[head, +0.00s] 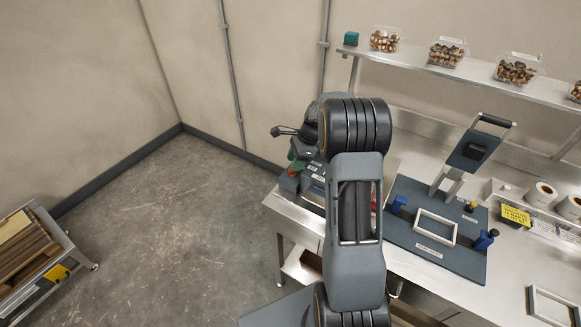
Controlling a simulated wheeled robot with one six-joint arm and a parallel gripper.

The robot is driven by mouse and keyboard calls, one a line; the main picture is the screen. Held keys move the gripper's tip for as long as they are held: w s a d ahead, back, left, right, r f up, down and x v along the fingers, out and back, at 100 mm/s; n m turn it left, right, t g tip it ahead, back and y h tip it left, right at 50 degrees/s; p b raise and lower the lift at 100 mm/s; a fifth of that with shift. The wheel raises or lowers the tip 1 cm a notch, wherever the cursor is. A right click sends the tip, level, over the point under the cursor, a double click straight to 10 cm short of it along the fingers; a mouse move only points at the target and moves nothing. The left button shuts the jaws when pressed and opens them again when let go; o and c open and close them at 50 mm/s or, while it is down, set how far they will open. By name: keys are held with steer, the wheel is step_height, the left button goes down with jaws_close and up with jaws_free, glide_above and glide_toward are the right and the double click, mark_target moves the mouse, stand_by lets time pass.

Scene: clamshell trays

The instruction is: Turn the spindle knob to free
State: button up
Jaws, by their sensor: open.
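My gripper (284,132) shows small and dark just left of my arm's upper joint, above the left end of the steel bench. Its jaws look open and nothing shows between them. Below it, at the bench's left end, is a device with green and red parts (291,178) and small white labels. My arm covers much of this device. I cannot make out the spindle knob or which way it is turned. I cannot tell whether my gripper touches the device.
On the steel bench (405,280), a blue-grey fixture (462,262) holds a pale frame (436,227) and a raised lever press (474,148). White rolls (541,193) and a yellow sign (515,215) stand right. Filled clamshells (448,52) line the shelf. A cart (38,262) stands left; floor between is clear.

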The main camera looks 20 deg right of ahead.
steer(key=shift+x, duration=1.85)
steer(key=shift+c, duration=0.4)
steer(key=c, duration=0.6)
